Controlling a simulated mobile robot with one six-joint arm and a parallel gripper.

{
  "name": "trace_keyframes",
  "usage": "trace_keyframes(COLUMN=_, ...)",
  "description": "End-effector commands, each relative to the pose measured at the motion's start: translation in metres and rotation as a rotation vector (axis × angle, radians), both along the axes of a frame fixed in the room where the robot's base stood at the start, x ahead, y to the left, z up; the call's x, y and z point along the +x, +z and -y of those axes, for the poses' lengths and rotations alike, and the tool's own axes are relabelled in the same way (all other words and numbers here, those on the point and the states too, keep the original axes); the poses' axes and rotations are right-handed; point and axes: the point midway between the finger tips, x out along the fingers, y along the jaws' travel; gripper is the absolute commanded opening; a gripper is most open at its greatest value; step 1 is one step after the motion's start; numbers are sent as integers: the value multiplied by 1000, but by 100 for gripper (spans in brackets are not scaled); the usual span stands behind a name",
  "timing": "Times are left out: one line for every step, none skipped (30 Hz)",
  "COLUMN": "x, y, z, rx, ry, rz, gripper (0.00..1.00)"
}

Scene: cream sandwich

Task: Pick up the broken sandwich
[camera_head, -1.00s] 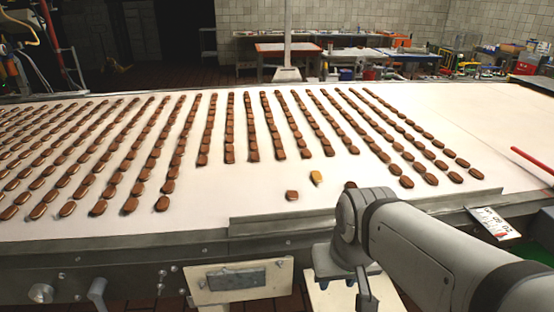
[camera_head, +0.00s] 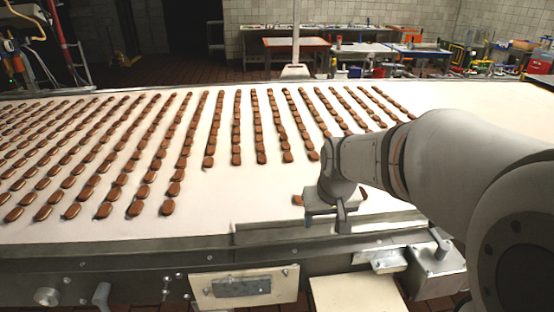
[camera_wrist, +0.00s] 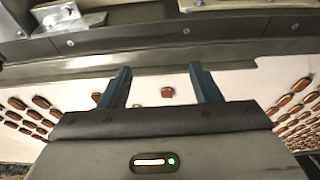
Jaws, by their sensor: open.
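My gripper (camera_head: 342,218) is over the front edge of the conveyor in the head view, fingers downward. In the wrist view my gripper (camera_wrist: 160,69) shows two dark fingers spread wide, with nothing held. A short, squarish brown piece (camera_wrist: 167,92) lies on the belt and shows in the gap between the fingers. In the head view a brown piece (camera_head: 298,200) shows just left of my gripper, and another (camera_head: 363,192) just right of it. I cannot tell for sure which piece is the broken sandwich. The lighter orange piece is not visible now; my gripper may cover it.
The white belt (camera_head: 215,200) carries many long rows of brown sandwiches, at left and at the back. A metal edge rail (camera_head: 290,235) runs along the belt's front. The belt's far right (camera_head: 490,100) is bare. Work tables stand far behind.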

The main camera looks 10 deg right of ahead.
Motion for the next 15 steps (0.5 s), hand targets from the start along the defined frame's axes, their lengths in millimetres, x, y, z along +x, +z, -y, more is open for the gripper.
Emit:
trace_keyframes(x=26, y=-1, z=0, rx=1, ry=0, rz=2, gripper=57)
trace_keyframes(x=41, y=-2, z=0, rx=1, ry=0, rz=10, gripper=57)
trace_keyframes(x=61, y=-6, z=0, rx=1, ry=-1, rz=19, gripper=57)
trace_keyframes(x=75, y=-9, z=0, rx=1, ry=-1, rz=26, gripper=57)
trace_keyframes(x=89, y=-13, z=-1, rx=1, ry=-1, rz=33, gripper=57)
trace_keyframes(x=106, y=-18, z=-1, rx=2, ry=-1, rz=42, gripper=57)
trace_keyframes(x=119, y=-23, z=-1, rx=2, ry=-1, rz=49, gripper=57)
trace_keyframes(x=130, y=-27, z=-1, rx=2, ry=-1, rz=53, gripper=57)
trace_keyframes(x=144, y=-33, z=-1, rx=2, ry=-2, rz=61, gripper=57)
trace_keyframes(x=153, y=-38, z=-1, rx=2, ry=-2, rz=66, gripper=57)
trace_keyframes(x=161, y=-42, z=-1, rx=2, ry=-1, rz=72, gripper=57)
trace_keyframes(x=171, y=-47, z=-1, rx=2, ry=-1, rz=76, gripper=57)
trace_keyframes(x=177, y=-50, z=-1, rx=2, ry=-1, rz=82, gripper=57)
trace_keyframes(x=182, y=-54, z=-1, rx=2, ry=-2, rz=85, gripper=57)
trace_keyframes(x=187, y=-57, z=-1, rx=2, ry=-2, rz=88, gripper=57)
